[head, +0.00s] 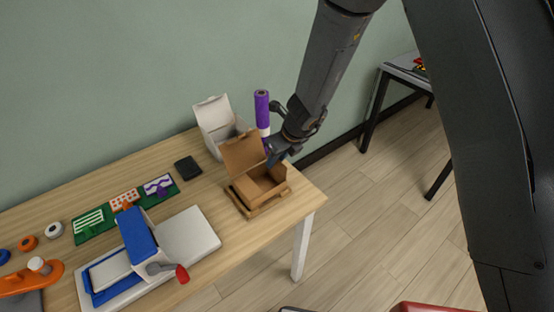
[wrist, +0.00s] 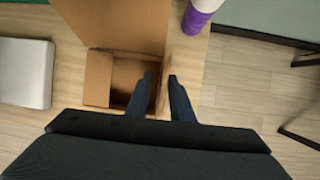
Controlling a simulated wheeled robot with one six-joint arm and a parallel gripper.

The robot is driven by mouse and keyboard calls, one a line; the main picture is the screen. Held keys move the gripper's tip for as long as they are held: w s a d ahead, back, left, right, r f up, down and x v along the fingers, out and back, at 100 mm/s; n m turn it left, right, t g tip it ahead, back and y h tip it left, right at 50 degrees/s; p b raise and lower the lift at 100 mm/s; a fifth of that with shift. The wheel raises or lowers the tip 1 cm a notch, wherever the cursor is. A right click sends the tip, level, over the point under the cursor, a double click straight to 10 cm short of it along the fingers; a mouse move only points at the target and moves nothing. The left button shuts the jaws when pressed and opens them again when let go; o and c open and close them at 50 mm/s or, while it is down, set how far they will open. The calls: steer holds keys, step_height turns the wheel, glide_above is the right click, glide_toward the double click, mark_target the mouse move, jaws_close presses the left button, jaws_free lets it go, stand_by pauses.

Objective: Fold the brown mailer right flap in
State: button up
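The brown mailer (head: 262,191) stands near the table's right end with its lid (head: 243,153) raised; the inside looks empty. In the wrist view the lid (wrist: 115,22) is at the top and the open box (wrist: 100,90) lies below it. My gripper (head: 276,152) is at the mailer's right side in the head view and partly covers it.
A white open box (head: 215,122) and a purple roll (head: 262,108) stand behind the mailer. A black block (head: 187,168) lies to its left. A blue-and-white device with a red-knobbed crank (head: 140,245) and green sample boards (head: 122,204) lie farther left.

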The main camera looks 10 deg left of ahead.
jaws_close()
steer(key=shift+s+a+t+h+b, duration=0.3)
steer(key=shift+t+h+b, duration=0.4)
steer(key=shift+b, duration=1.05)
steer(key=shift+s+a+f+n+t+h+b, duration=0.25)
steer(key=shift+t+h+b, duration=0.3)
steer(key=shift+b, duration=0.45)
steer(key=shift+s+a+f+n+t+h+b, duration=0.1)
steer(key=shift+s+a+n+t+h+b, duration=0.2)
steer(key=shift+t+b, duration=0.55)
steer(key=b, duration=0.1)
steer(key=t+h, duration=0.1)
steer(key=s+t+h+b, duration=0.1)
steer(key=shift+a+f+n+b, duration=0.25)
steer(key=shift+f+n+b, duration=0.05)
steer(key=shift+f+n, duration=0.05)
steer(key=shift+s+a+f+n+t+h+b, duration=0.2)
steer(key=shift+t+h+b, duration=0.3)
steer(key=shift+t, duration=0.3)
steer(key=shift+s+a+f+n+t+h+b, duration=0.1)
steer(key=shift+f+n+t+h+b, duration=0.1)
steer(key=shift+t+h+b, duration=0.45)
steer(key=shift+t, duration=0.25)
jaws_free()
